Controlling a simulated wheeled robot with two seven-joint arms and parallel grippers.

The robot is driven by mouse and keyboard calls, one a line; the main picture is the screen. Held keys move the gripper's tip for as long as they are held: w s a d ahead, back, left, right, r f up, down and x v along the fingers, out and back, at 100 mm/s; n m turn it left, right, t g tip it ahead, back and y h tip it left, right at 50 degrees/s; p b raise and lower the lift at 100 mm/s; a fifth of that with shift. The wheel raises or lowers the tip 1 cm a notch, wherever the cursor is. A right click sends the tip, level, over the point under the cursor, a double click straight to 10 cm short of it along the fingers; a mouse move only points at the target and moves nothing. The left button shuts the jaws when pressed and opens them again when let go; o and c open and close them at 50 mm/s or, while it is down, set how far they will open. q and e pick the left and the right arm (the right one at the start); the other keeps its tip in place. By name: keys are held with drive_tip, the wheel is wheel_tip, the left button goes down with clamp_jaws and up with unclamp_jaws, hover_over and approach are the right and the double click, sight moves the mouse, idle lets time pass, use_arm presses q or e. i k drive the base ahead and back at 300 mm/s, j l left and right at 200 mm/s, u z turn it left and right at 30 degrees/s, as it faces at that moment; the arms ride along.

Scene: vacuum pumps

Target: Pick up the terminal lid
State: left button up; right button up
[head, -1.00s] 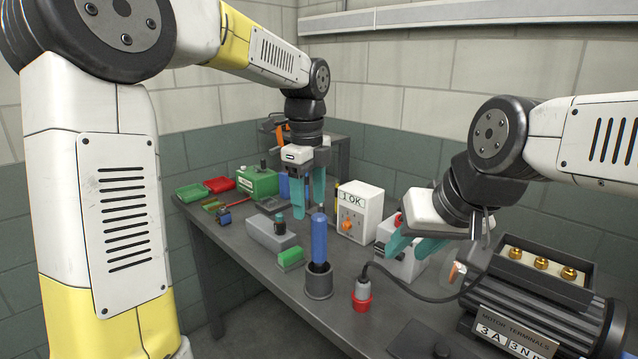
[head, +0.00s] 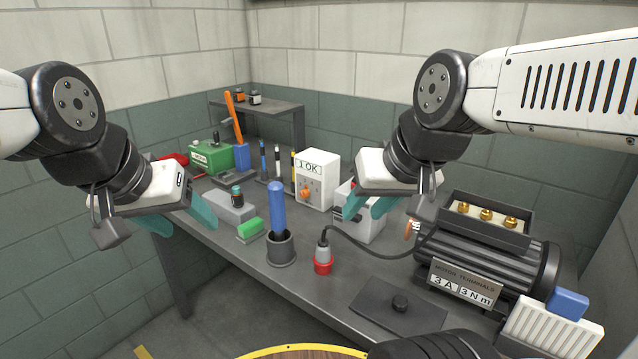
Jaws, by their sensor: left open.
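The terminal lid (head: 398,307) is a dark flat plate with a round black knob. It lies on the front part of the grey bench, in front of the motor (head: 480,265). The motor's terminal box (head: 487,218) is open on top and shows brass terminals. My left gripper (head: 180,217) is open and empty at the bench's left edge, far from the lid. My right gripper (head: 368,207) has its teal fingers apart with nothing seen between them. It is above the bench, behind and higher than the lid, near a white box (head: 362,230).
A blue cylinder (head: 276,207) stands in a dark cup (head: 281,248). A red-and-grey plug (head: 323,258) with a black cable stands left of the lid. A white finned part (head: 550,330) and a blue block (head: 567,303) are at right. A white "1 OK" box (head: 317,178) stands behind.

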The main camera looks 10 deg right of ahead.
sight(404, 314)
drive_tip(key=z, duration=1.25)
drive_tip(key=k+j+z, duration=0.1)
drive_tip(key=k, duration=0.25)
drive_tip(key=k+j+z, duration=0.15)
drive_tip(key=k+j, duration=0.1)
drive_tip(key=k, duration=0.05)
